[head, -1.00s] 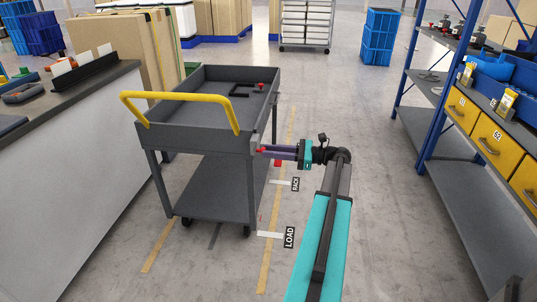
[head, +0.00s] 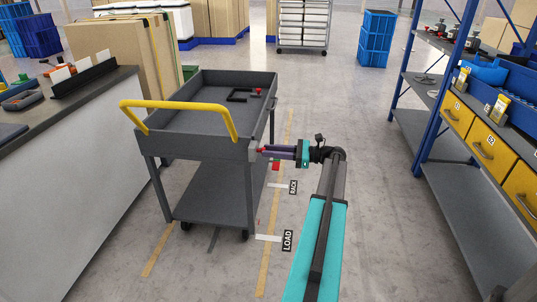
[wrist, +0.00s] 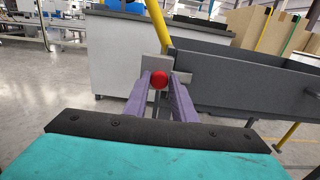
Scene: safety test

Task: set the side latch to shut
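The grey cart (head: 210,192) with a yellow push handle stands left of centre. A red knob (wrist: 159,79) shows at its near right corner, in front of a pale plate, and looks like the knob of the side latch. My gripper (head: 265,152) reaches it from the right with its purple fingers. In the wrist view my fingertips (wrist: 161,82) stand apart, one on each side of the knob. I cannot tell whether they press on it. The latch's other parts and setting are too small to read.
A dark-topped counter (head: 70,97) stands left of the cart. A blue-framed shelf (head: 440,110) with yellow drawers is on the right. Floor labels LOAD (head: 287,240) and RACK (head: 293,187) lie beside the cart.

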